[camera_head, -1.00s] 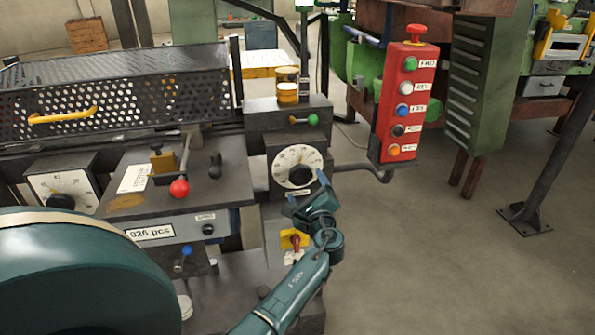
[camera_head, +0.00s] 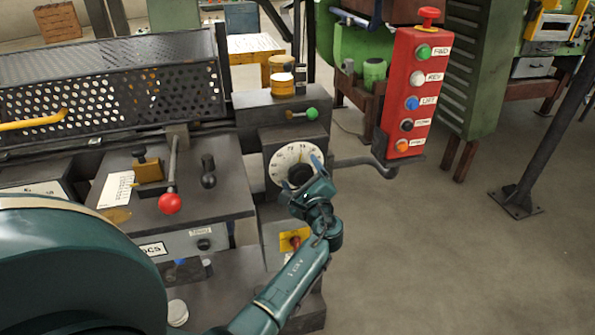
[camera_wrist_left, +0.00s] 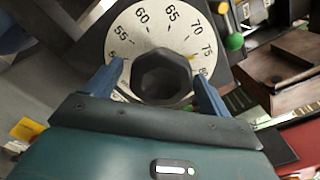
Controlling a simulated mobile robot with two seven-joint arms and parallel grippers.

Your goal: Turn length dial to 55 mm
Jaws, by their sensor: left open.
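The dial (camera_head: 284,158) is a white numbered disc on a dark box at the machine's right end. In the left wrist view its face (camera_wrist_left: 133,25) shows 55, 60, 65, 70, 75 and 80. Its black faceted knob (camera_wrist_left: 163,76) has a small yellow mark at its right edge, towards 75. My left gripper (camera_head: 303,180) is at the dial. In the left wrist view my open left gripper (camera_wrist_left: 159,88) has one blue finger on each side of the knob, with gaps showing. My right gripper is not in view.
A red button box (camera_head: 408,95) stands on an arm right of the dial. A green-knobbed lever (camera_head: 311,114) is above it, and a yellow-backed red switch (camera_head: 293,239) is below. A red-knobbed lever (camera_head: 169,203) is to the left. Open floor lies at right.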

